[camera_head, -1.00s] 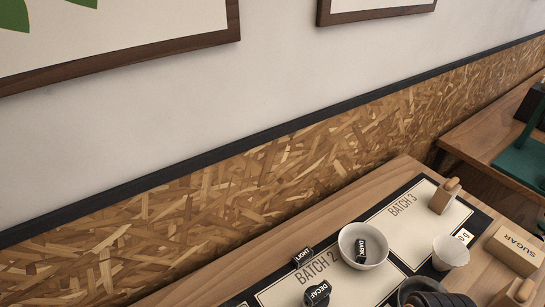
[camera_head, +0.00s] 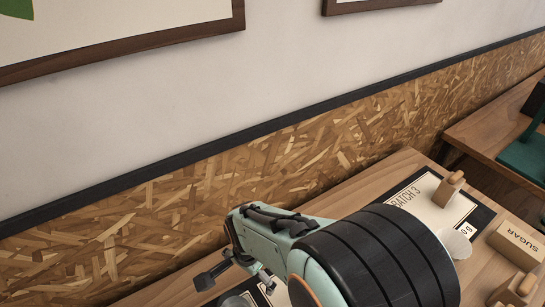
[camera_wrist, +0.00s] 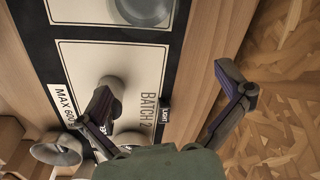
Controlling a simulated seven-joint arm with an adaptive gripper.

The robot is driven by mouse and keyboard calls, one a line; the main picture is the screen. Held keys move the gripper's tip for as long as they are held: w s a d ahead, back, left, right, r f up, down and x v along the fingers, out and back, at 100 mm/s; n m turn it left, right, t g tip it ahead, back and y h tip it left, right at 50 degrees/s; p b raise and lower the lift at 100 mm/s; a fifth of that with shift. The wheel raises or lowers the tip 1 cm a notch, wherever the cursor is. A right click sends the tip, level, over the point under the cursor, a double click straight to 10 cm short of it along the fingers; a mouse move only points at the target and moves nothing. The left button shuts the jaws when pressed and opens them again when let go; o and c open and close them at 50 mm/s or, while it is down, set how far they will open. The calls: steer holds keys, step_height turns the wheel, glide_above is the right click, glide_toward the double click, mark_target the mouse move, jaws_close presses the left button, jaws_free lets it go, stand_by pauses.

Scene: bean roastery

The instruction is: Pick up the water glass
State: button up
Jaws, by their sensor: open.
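I cannot clearly pick out a water glass. In the wrist view a greyish round vessel (camera_wrist: 116,86) stands on the BATCH 2 card, partly behind one of my fingers; I cannot tell if it is glass. My gripper (camera_wrist: 168,106) is open and empty, its fingers spread above the mat and the wooden table edge. In the head view my gripper (camera_head: 236,280) is low over the table, and my arm hides much of the mat. A pale cup (camera_head: 456,244) shows to the right of my arm.
A dark mat with the BATCH 2 card (camera_wrist: 80,58) lies under the gripper. Other vessels stand at the top (camera_wrist: 138,12) and lower left (camera_wrist: 56,149). A SUGAR box (camera_head: 517,243) and a wooden-handled block (camera_head: 448,190) stand at right. The OSB-panelled wall (camera_head: 300,165) runs behind.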

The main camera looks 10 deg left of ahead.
mark_target(234, 299)
steer(key=shift+n+g+h, duration=0.4)
steer(key=shift+n+g, duration=0.1)
steer(key=shift+n, duration=0.3)
steer(key=s+f, duration=0.1)
steer(key=f, duration=0.2)
steer(key=s+a+f, duration=0.1)
steer(key=s+f, duration=0.1)
steer(key=f, duration=0.2)
steer(key=s+a+f, duration=0.1)
steer(key=f, duration=0.2)
steer(key=shift+s+a+f, duration=0.15)
steer(key=c, duration=1)
